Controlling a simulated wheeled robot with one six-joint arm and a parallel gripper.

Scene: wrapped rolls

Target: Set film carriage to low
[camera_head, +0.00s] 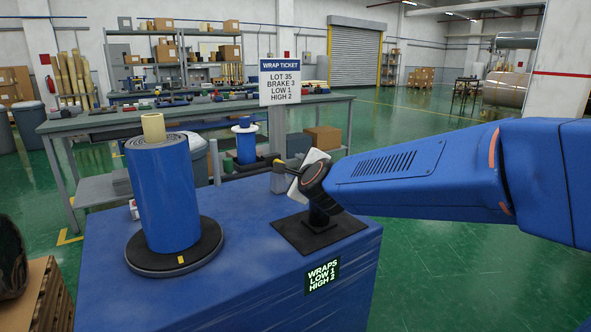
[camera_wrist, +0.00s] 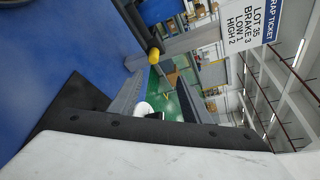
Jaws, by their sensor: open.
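A blue film roll (camera_head: 166,195) stands upright on a round dark turntable (camera_head: 175,250) on the left of the blue-covered table (camera_head: 233,285). A small stand on a black base plate (camera_head: 300,238) is at the table's right. In the wrist view a dark bar with holes (camera_wrist: 165,132) runs close across a white surface (camera_wrist: 150,160). I cannot make out the carriage's height.
A hanging wrap ticket (camera_head: 279,82) reads lot 35, brake 3, low 1, high 2. A display (camera_head: 322,275) on the table's front reads low 1, high 2. A long workbench (camera_head: 110,122) stands behind. Green floor is open at right.

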